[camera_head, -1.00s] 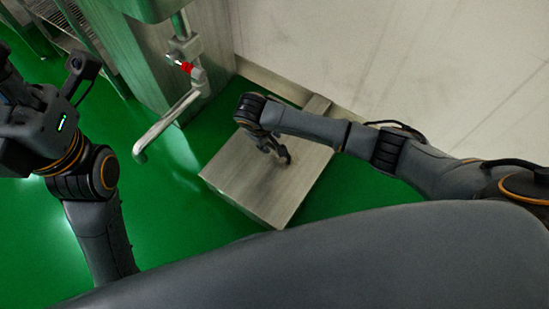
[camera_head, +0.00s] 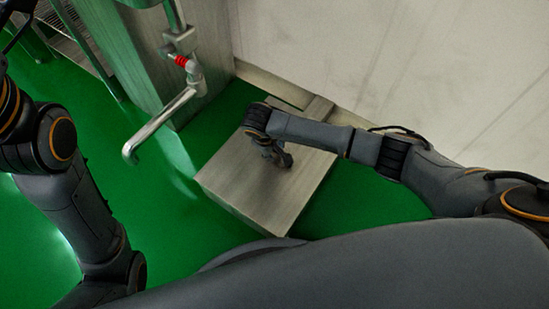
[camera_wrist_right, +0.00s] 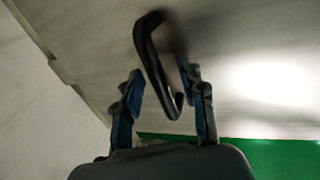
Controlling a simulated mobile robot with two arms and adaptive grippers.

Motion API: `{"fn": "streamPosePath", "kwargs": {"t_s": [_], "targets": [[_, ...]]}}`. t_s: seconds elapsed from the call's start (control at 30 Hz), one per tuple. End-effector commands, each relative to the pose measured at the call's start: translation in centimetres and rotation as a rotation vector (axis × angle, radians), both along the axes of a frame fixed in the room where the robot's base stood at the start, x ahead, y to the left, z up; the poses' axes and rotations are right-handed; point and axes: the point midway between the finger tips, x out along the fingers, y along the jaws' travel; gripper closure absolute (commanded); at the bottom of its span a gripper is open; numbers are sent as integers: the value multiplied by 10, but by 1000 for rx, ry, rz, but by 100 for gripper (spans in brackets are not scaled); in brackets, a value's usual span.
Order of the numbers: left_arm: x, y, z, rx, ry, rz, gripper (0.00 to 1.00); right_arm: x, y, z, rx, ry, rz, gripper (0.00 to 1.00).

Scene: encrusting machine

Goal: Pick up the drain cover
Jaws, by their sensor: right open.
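The drain cover (camera_head: 240,185) is a square grey metal plate or box top on the green floor. It also fills much of the right wrist view (camera_wrist_right: 85,45). A dark curved handle (camera_wrist_right: 155,65) stands on it and shows in the right wrist view. My right gripper (camera_head: 284,160) is low over the cover, near its middle. In the right wrist view its two blue-padded fingers (camera_wrist_right: 160,95) are open, one on each side of the handle's near end. I cannot tell whether they touch it. My left gripper is out of view; only my left arm shows.
A grey metal cabinet with a bent pipe (camera_head: 160,122) and a red fitting (camera_head: 181,61) stands left of the cover. A pale wall (camera_head: 400,60) lies behind and to the right. Green floor (camera_head: 110,150) is clear between my left arm and the pipe.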

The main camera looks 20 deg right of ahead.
Motion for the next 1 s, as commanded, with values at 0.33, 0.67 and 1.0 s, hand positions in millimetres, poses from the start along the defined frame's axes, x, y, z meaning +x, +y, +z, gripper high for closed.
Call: {"fn": "streamPosePath", "kwargs": {"t_s": [0.33,0.67,1.0], "targets": [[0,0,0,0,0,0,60,0,0,1,0,0,0,100],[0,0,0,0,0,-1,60,0,0,1,1,-1,-1,100],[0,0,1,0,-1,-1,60,3,1,4,1,-7,0,100]]}}
